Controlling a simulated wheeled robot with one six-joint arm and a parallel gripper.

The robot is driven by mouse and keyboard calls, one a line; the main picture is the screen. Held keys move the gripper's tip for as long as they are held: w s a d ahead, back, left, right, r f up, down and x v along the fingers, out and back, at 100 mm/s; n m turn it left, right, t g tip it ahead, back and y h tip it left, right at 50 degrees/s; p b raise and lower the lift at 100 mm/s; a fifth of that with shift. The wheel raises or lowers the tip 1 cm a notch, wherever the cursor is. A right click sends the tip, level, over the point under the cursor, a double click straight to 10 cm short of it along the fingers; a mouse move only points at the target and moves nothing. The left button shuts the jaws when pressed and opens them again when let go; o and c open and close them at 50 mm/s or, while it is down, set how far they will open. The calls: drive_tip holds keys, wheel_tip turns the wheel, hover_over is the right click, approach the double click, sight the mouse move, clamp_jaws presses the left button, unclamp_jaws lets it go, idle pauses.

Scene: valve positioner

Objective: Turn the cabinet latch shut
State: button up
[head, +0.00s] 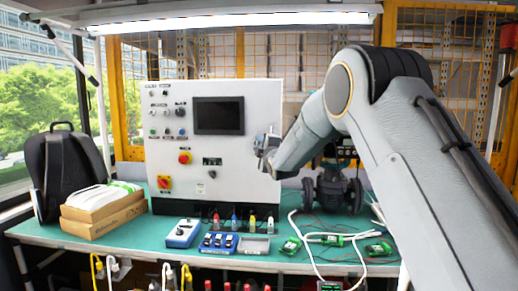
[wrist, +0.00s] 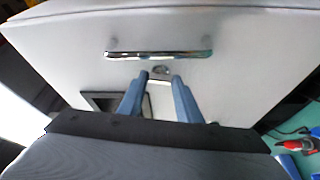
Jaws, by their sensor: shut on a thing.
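The white control cabinet (head: 225,150) stands on the bench, its front panel facing me. My gripper (head: 266,148) is at the right edge of that panel. In the wrist view the two blue fingers of my gripper (wrist: 161,76) reach to a small metal cabinet latch (wrist: 160,71) on the pale panel. The fingers are shut on the latch, one on each side, and hide part of it. In the head view my gripper covers the latch, and its exact angle is hard to tell.
A chrome bar handle (wrist: 158,54) lies close beyond the fingertips. A dark screen (head: 218,116), knobs and buttons are on the panel. A dark valve body (head: 333,190) stands right of the cabinet, with green boards and cables in front. A blue switch box (head: 218,243) lies in front.

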drive_tip(key=shift+n+g, duration=0.4)
drive_tip(key=shift+n, duration=0.6)
drive_tip(key=shift+r, duration=0.1)
drive_tip(key=o, duration=1)
drive_tip(key=shift+o, duration=0.2)
drive_tip(key=shift+s+b, duration=0.1)
drive_tip(key=shift+b, duration=0.2)
drive_tip(key=b+v, duration=0.1)
drive_tip(key=v, duration=0.6)
drive_tip(key=shift+s+d, duration=0.15)
drive_tip(key=shift+s, duration=0.15)
